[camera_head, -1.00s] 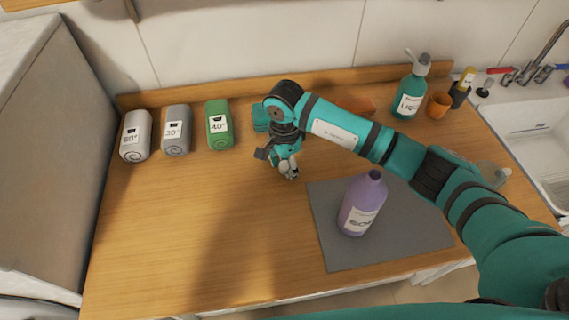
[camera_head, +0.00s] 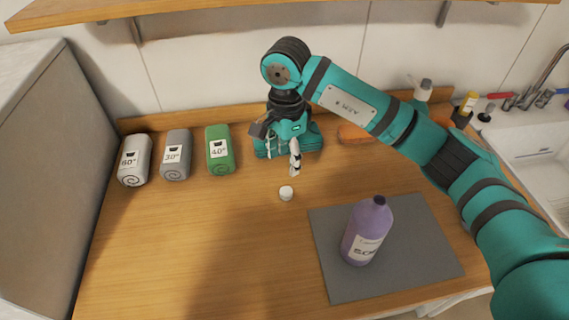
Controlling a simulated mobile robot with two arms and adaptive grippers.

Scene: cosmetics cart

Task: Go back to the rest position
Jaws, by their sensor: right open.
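My right gripper (camera_head: 284,158) hangs from the teal arm above the back middle of the wooden counter, fingers pointing down. It is open and holds nothing. A small white cap (camera_head: 286,193) lies on the counter just below it, apart from the fingers. My left gripper is not in view.
Rolled towels in white (camera_head: 134,160), grey (camera_head: 175,156) and green (camera_head: 219,149) stand at the back left. A teal item (camera_head: 312,142) sits behind the gripper. A wooden shelf (camera_head: 200,10) hangs above. The sink (camera_head: 520,135) is at right. The counter's left front is clear.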

